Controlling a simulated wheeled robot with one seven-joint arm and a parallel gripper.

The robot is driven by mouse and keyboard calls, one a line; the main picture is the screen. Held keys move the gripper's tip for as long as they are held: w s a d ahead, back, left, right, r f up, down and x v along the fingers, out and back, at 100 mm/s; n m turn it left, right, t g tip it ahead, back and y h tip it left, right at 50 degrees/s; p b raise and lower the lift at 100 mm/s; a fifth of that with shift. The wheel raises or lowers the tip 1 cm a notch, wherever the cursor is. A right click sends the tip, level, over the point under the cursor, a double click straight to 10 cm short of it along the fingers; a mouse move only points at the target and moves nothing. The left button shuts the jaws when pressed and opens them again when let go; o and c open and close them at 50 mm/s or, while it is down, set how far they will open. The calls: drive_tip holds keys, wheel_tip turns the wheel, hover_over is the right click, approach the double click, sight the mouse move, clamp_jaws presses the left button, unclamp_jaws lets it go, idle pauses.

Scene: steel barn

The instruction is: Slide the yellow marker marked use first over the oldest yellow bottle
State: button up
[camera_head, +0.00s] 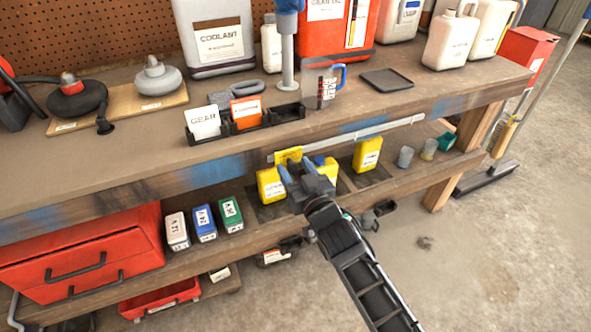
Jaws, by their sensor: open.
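A yellow marker (287,156) sits at the left part of a pale metal rail (375,131) along the bench's front edge; its writing is too small to read. Three yellow bottles stand on the shelf below: a left one (269,187), a middle one (329,167) partly hidden behind my gripper, and a right one (367,154). Their labels are too small to read, so I cannot tell which is oldest. My gripper (296,168) is open, with its blue-grey fingers just below and in front of the marker. I cannot tell whether they touch it.
White, blue and green bottles (204,223) stand left of the yellow ones on the lower shelf (185,262). Small cups (405,156) stand to the right. The bench top (430,95) overhangs the shelf. A red drawer unit (85,255) is at lower left.

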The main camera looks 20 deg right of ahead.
drive_tip(key=shift+w, duration=0.1)
clamp_jaws()
idle(0.5)
